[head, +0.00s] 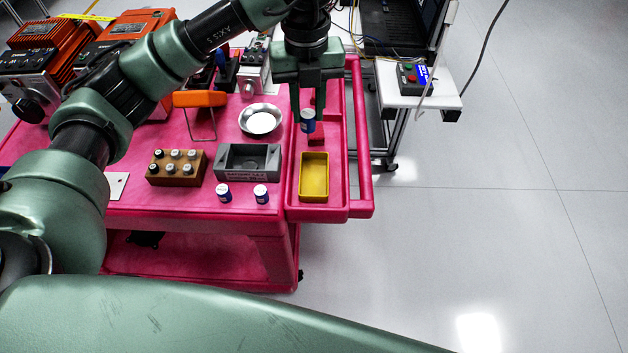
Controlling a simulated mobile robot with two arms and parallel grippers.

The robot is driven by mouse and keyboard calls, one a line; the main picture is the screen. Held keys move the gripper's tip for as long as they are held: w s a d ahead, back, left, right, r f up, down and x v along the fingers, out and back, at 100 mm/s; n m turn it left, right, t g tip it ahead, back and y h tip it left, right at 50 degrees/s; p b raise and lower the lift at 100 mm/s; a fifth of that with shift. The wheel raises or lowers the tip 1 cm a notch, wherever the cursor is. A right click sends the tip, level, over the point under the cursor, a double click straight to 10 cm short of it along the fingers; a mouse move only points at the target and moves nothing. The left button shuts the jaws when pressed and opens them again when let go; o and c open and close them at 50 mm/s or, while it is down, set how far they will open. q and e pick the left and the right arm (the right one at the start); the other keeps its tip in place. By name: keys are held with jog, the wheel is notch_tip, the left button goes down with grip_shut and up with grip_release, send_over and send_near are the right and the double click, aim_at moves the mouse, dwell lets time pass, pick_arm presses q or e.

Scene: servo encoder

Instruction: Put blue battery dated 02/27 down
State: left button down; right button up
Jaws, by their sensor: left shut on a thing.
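My left gripper (309,108) points down over the right tray section of the pink cart and is shut on a small blue battery (308,124) with a pale top. The battery looks upright, above or at the tray near a red block (317,136); I cannot tell whether it touches anything. Two similar blue batteries stand near the cart's front edge, one on the left (224,194) and one on the right (261,194). Dates on them are too small to read. My right gripper is out of view.
On the pink cart (190,209) are a yellow bin (314,196), a grey holder (224,161), a brown block with several cylinders (160,176), a metal bowl (243,122) and an orange-topped stand (201,99). A white side table (390,97) stands at the right.

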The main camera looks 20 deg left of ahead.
pick_arm(q)
jog(key=w+n, duration=0.1)
jog(key=n, duration=0.5)
jog(key=n+p, duration=0.1)
jog(key=p, duration=0.1)
send_near(314, 180)
notch_tip(314, 180, down, 4)
jog(key=shift+f, duration=0.2)
jog(key=shift+f, duration=0.1)
jog(key=c, duration=1.6)
grip_release()
jog(key=shift+f, duration=0.1)
jog(key=shift+o, duration=0.8)
